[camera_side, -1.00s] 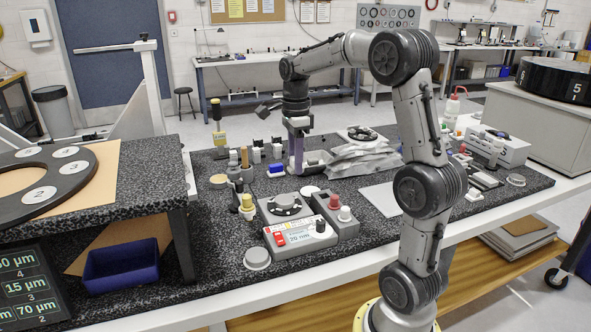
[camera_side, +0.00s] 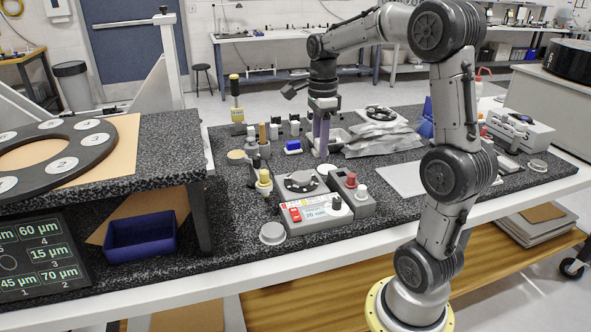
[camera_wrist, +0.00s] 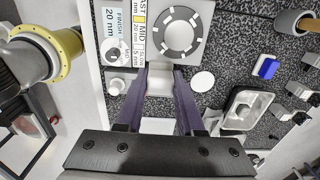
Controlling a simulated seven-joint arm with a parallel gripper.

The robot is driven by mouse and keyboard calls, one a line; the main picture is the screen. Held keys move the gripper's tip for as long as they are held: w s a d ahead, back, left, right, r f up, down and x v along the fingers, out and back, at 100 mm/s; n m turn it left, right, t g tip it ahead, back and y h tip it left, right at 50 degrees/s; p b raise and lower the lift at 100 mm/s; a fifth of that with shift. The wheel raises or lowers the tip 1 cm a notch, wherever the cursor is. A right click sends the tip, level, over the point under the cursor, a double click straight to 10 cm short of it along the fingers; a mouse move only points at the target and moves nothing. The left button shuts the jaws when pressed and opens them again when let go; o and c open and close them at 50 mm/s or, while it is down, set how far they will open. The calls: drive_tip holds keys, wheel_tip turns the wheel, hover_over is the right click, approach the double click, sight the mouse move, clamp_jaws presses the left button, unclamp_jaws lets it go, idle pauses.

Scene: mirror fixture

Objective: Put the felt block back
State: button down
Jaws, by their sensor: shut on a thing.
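My gripper (camera_wrist: 160,88) shows two purple fingers in the wrist view, closed on a pale, whitish block (camera_wrist: 160,79) that I take for the felt block. In the side view my gripper (camera_side: 322,140) points down over the dark speckled bench, behind the grey control box (camera_side: 317,208). The held block is too small to make out there. I cannot tell whether it touches the bench. A blue block with a white part (camera_side: 293,147) stands to the left of my gripper; it also shows at the right in the wrist view (camera_wrist: 268,67).
A metal tray (camera_wrist: 246,108) and grey bags (camera_side: 382,138) lie nearby. Several small bottles and posts stand at left. A grey plate (camera_side: 405,179) lies at right.

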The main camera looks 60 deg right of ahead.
drive_tip(key=w+d+f, duration=0.1)
drive_tip(key=w, duration=0.1)
drive_tip(key=w+d+f, duration=0.1)
drive_tip(key=w+d, duration=0.1)
drive_tip(key=w, duration=0.1)
drive_tip(key=w+d+f, duration=0.2)
drive_tip(key=shift+w, duration=0.15)
drive_tip(key=w+f, duration=0.1)
drive_tip(key=w+d+f, duration=0.1)
drive_tip(key=f, duration=0.1)
drive_tip(key=w+d+f, duration=0.1)
drive_tip(key=f, duration=0.1)
drive_tip(key=shift+w+d+f, duration=0.1)
drive_tip(key=shift+w+d, duration=0.1)
drive_tip(key=shift+w+d+f, duration=0.1)
drive_tip(key=shift+f, duration=0.8)
drive_tip(key=shift+w+d+f, duration=0.1)
drive_tip(key=shift+f, duration=0.8)
drive_tip(key=shift+f, duration=0.15)
drive_tip(key=c, duration=0.5)
unclamp_jaws()
